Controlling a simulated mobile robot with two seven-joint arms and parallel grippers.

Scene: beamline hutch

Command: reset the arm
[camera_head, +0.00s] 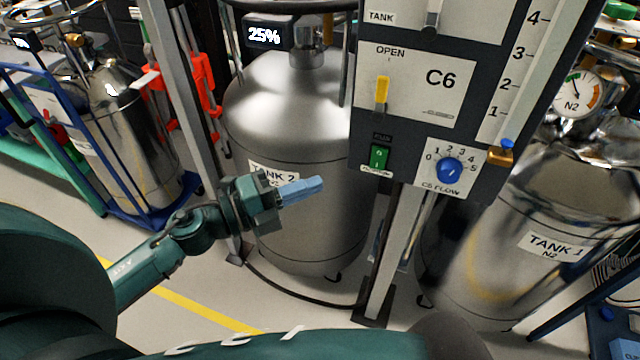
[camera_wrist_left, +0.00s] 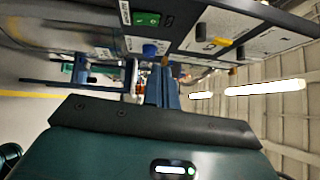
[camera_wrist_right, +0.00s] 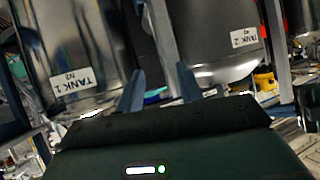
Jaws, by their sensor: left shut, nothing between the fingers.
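My left gripper (camera_head: 304,188) is in front of the silver TANK 2 (camera_head: 290,115), to the left of the dark C6 control panel (camera_head: 475,140). Its blue fingers are together with nothing between them, and they point right. They also show shut in the left wrist view (camera_wrist_left: 162,88), with the panel beyond them. My right gripper (camera_wrist_right: 157,92) shows only in its own wrist view. Its two blue fingers stand apart and empty, and TANK 1 (camera_wrist_right: 72,50) and TANK 2 (camera_wrist_right: 215,35) are beyond them.
The panel carries a yellow lever (camera_head: 382,92), a green rocker switch (camera_head: 379,156) and a blue flow knob (camera_head: 449,171). TANK 1 (camera_head: 500,255) stands at right. A metal post (camera_head: 395,250) supports the panel. A blue cart (camera_head: 100,190) with another tank is at left.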

